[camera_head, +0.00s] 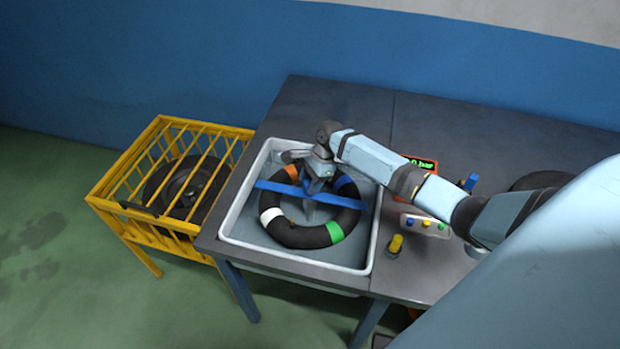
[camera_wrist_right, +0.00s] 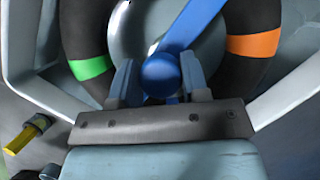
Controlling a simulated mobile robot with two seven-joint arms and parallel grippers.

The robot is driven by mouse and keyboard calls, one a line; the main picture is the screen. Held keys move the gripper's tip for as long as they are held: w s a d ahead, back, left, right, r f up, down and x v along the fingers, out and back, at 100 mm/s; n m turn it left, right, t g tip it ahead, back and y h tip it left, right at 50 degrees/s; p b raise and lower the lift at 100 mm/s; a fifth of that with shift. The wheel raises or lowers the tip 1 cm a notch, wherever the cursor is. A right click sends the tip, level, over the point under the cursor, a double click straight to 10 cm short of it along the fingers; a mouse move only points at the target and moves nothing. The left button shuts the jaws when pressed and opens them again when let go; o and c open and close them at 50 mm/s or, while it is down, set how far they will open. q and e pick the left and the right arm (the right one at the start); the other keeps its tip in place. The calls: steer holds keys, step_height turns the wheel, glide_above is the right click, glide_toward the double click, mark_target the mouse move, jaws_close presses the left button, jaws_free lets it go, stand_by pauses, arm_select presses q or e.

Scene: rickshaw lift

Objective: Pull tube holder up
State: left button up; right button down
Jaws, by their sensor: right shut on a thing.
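The tube holder is a blue bar (camera_head: 340,200) lying across a black tube with orange, white, green and blue bands (camera_head: 285,233). The tube lies in a white-rimmed basin (camera_head: 230,215) in the table. My right gripper (camera_head: 314,184) reaches down over the far part of the tube. In the right wrist view, its fingers (camera_wrist_right: 160,84) are shut on the holder's round blue knob, and the blue bar (camera_wrist_right: 192,22) runs up behind it. The fingers partly hide the holder's middle. My left gripper is not in view.
A yellow cage (camera_head: 110,182) with a dark wheel inside (camera_head: 185,188) stands left of the table. Right of the basin are a yellow-topped knob (camera_head: 396,242), a button box (camera_head: 424,226) and a green display (camera_head: 427,163). The table's far side (camera_head: 340,105) is clear.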

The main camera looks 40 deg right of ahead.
steer(key=shift+w+r, duration=0.1)
steer(key=shift+r, duration=0.1)
steer(key=c, duration=0.8)
jaws_free()
steer(key=shift+c, duration=0.2)
steer(key=shift+o, duration=1)
steer(key=shift+r, duration=0.1)
steer(key=shift+d+r, duration=0.1)
steer(key=shift+r, duration=0.05)
steer(key=b+v, duration=0.1)
steer(key=v, duration=1.2)
steer(key=shift+s+r, duration=0.2)
steer(key=shift+s, duration=0.1)
